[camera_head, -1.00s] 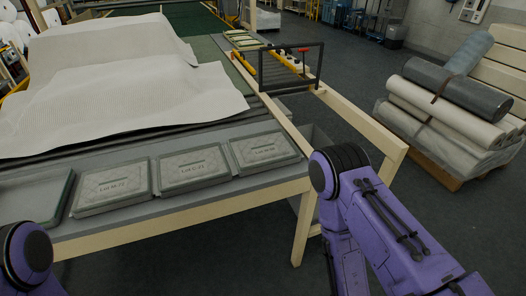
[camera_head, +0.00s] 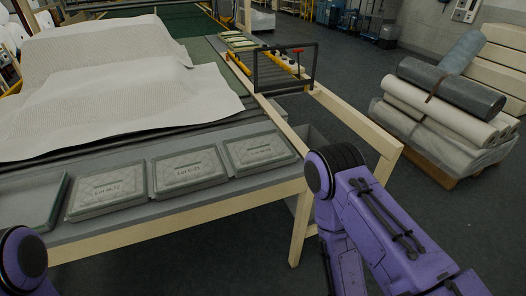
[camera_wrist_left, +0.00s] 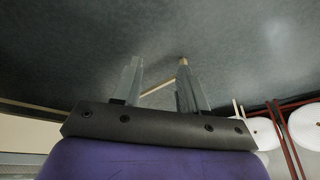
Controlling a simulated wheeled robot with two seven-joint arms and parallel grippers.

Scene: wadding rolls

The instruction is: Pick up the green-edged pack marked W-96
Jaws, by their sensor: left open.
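A pack with a green edge (camera_head: 30,203) lies at the near left end of the table (camera_head: 150,222) in the head view, cut off by the picture's left side. I can read no mark on it. In the head view only purple arm parts show; my right gripper is out of view.
White wadding sheets (camera_head: 110,95) cover the table behind the packs. A dark frame (camera_head: 285,68) stands at the table's right side. Rolls on a pallet (camera_head: 445,110) stand at the right, with clear floor between.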

